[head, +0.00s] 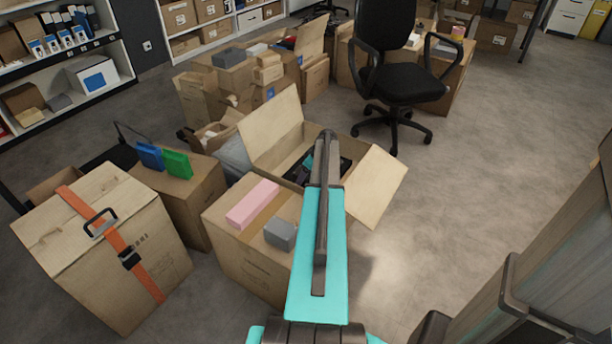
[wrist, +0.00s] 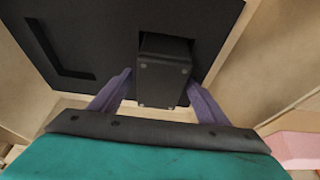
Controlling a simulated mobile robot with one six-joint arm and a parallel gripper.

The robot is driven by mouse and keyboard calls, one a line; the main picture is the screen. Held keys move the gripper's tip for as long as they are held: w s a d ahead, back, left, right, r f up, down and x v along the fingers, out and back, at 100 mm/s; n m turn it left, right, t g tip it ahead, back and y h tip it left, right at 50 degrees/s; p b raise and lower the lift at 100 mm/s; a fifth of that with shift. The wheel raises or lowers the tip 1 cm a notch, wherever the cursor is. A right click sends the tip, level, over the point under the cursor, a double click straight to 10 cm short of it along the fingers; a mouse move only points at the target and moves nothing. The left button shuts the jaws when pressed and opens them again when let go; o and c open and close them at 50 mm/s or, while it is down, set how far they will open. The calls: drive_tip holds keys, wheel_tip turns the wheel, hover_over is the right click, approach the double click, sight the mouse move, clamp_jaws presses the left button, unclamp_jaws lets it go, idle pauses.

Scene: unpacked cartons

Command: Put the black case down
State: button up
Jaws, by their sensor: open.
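The black case (wrist: 85,40) fills much of the upper wrist view, a flat dark panel with a recessed outline. It lies inside the open carton (head: 374,187), where part of the case (head: 347,170) shows in the head view beside my arm. My gripper (wrist: 160,78) is over the case with its two purple fingers spread apart. A dark block with small screws shows between the fingers; I cannot tell if the fingers touch the case. In the head view my arm hides much of the case and most of the gripper.
A closed carton in front carries a pink box (head: 252,204) and a grey box (head: 281,234). Blue (head: 150,156) and green (head: 177,164) boxes stand on a carton to the left. A strapped carton (head: 100,250) is far left.

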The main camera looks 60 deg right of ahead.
drive_tip(key=shift+r, duration=0.5)
drive_tip(key=p+v, duration=0.2)
drive_tip(key=v, duration=0.9)
drive_tip(key=shift+r, duration=0.4)
drive_tip(key=shift+s, duration=0.1)
